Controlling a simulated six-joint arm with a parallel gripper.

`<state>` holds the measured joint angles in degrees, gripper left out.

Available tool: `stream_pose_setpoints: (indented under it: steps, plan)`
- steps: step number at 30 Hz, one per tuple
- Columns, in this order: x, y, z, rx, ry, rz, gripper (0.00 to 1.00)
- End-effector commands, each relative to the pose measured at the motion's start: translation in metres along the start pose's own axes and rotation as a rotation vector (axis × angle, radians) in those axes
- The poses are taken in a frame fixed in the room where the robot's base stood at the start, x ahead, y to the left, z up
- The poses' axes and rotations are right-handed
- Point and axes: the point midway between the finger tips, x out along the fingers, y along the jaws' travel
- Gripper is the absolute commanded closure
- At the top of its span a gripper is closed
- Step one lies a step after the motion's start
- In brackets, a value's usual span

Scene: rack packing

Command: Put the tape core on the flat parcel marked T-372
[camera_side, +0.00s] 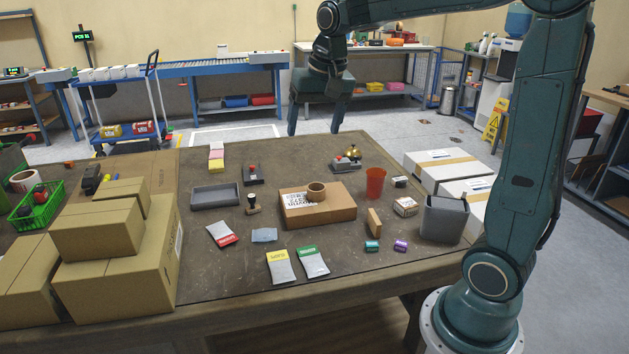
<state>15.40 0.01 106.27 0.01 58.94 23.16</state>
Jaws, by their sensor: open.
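A flat brown parcel (334,211) lies near the middle of the table with a white printed label on its left part; the marking is too small to read for sure. A brown ring, the tape core (316,191), rests on the parcel's top, over or beside the label's right edge. My gripper (314,131) is above the far edge of the table, pointing down. Its two fingers are spread wide with nothing between them. It is well behind and above the parcel, apart from everything on the table.
A grey tray (215,203) and a stamp (253,206) lie left of the parcel. A red cup (375,183), a wooden block (375,222) and a grey bin (443,219) stand to the right. Stacked cartons (117,240) fill the left side. Several pouches lie in front.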

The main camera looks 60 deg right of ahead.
Motion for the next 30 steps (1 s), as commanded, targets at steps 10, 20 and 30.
stream_pose_setpoints:
  steps: [10, 20, 30]
  plan:
    - [-0.034, 0.004, 0.088, -0.251, 0.076, -0.059, 0.24]
    - [-0.039, 0.022, 0.167, -0.484, 0.152, -0.111, 0.24]
    - [-0.029, 0.040, 0.214, -0.639, 0.207, -0.143, 0.24]
